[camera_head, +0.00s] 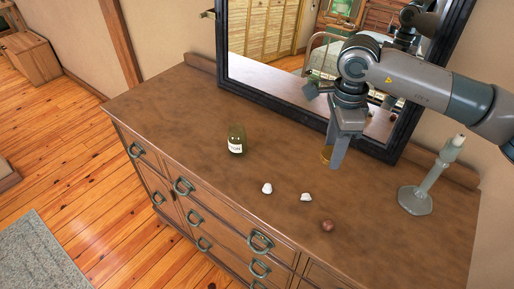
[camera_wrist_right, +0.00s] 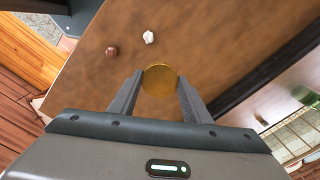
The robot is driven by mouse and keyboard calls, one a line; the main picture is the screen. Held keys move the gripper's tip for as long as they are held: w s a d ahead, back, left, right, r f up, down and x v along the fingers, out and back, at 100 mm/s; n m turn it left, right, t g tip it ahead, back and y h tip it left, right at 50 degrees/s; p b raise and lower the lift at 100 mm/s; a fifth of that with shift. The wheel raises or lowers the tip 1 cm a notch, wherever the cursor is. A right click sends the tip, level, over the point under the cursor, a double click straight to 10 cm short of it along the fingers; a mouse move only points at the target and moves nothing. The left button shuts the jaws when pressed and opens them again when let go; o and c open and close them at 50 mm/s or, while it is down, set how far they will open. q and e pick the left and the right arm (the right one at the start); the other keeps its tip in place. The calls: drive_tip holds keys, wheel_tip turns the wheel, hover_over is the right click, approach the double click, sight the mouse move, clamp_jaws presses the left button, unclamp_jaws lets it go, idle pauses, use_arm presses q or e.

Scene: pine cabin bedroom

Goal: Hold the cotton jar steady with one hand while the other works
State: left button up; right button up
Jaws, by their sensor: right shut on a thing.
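The cotton jar (camera_head: 236,138) is a small dark green glass jar with a white label, upright on the dresser top (camera_head: 180,104). Nothing holds it. My right gripper (camera_head: 334,160) is well to its right, above the dresser in front of the mirror. Its fingers point down and are shut on a round gold, lid-like piece (camera_wrist_right: 160,80), which shows partly behind the fingers in the head view (camera_head: 326,154). Two white lumps, one (camera_head: 267,188) nearer the jar and one (camera_head: 306,197) further right, lie on the wood. My left gripper is not in view.
A brown ball (camera_head: 327,225) lies near the front of the dresser. A grey-green candlestick (camera_head: 418,196) stands at the right. A dark-framed mirror (camera_head: 290,98) stands along the back. The dresser top left of the jar is clear.

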drive_tip(key=m, duration=0.1)
drive_tip(key=w+a+m, duration=0.1)
drive_tip(key=m, duration=0.1)
drive_tip(key=a+f+m, duration=0.1)
drive_tip(key=m, duration=0.1)
drive_tip(key=shift+w+f, duration=0.1)
drive_tip(key=shift+w, duration=0.25)
drive_tip(key=m, duration=0.2)
drive_tip(key=w+a+f+m, duration=0.1)
drive_tip(key=m, duration=0.3)
drive_tip(key=shift+w+a+f+b, duration=0.2)
drive_tip(key=shift+w+a+b, duration=0.1)
drive_tip(key=shift+a+b, duration=0.1)
